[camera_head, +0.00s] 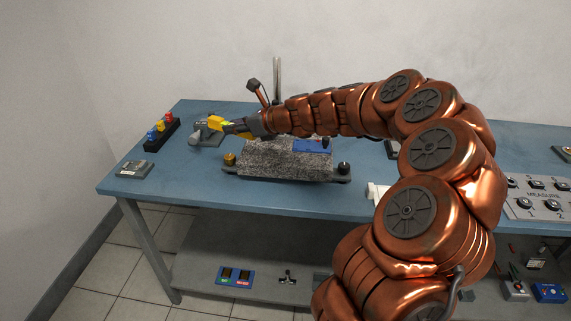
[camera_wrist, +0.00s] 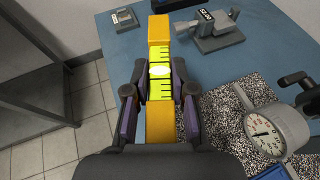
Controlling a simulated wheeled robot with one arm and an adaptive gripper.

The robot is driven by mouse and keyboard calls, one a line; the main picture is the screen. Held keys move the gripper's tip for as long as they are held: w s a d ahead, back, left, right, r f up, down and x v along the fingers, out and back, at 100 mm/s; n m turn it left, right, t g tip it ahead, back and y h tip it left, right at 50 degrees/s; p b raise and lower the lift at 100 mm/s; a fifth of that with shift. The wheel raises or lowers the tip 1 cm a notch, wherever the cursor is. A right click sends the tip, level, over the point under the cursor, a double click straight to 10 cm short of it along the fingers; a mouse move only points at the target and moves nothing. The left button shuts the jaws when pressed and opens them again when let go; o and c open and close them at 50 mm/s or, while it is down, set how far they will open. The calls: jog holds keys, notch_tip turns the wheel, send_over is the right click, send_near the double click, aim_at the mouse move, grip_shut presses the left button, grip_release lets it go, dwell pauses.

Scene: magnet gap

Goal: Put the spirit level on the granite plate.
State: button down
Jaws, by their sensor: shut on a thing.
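The spirit level (camera_head: 219,122) is a yellow bar with a bright green vial. My gripper (camera_head: 241,125) is shut on it. In the wrist view the level (camera_wrist: 159,30) sits between the two fingers of my gripper (camera_wrist: 160,88), its far end sticking out past them. In the wrist view the plate (camera_wrist: 232,106) lies to the right of the level. The level appears held up near the plate's left end; its exact height is unclear.
A dial gauge (camera_wrist: 263,134) stands over the plate, and a blue item (camera_head: 312,146) lies on it. A grey measuring device (camera_wrist: 213,34) is behind. A black rack with coloured pieces (camera_head: 158,135) and a grey box (camera_head: 134,168) stand at the table's left.

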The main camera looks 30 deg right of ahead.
jog(key=s+d+f+n+g+y+b, duration=0.1)
jog(key=s+d+f+n+g+y, duration=0.1)
jog(key=s, duration=0.8)
jog(key=s+d+f+n+g+y+b, duration=0.1)
jog(key=s+d+f+n+y+b, duration=0.15)
jog(key=s, duration=0.75)
jog(key=p, duration=0.3)
send_over(289, 161)
jog(key=shift+f+h, duration=0.25)
jog(key=shift+f, duration=2.4)
jog(key=shift+f, duration=0.15)
jog(key=c, duration=1)
grip_release()
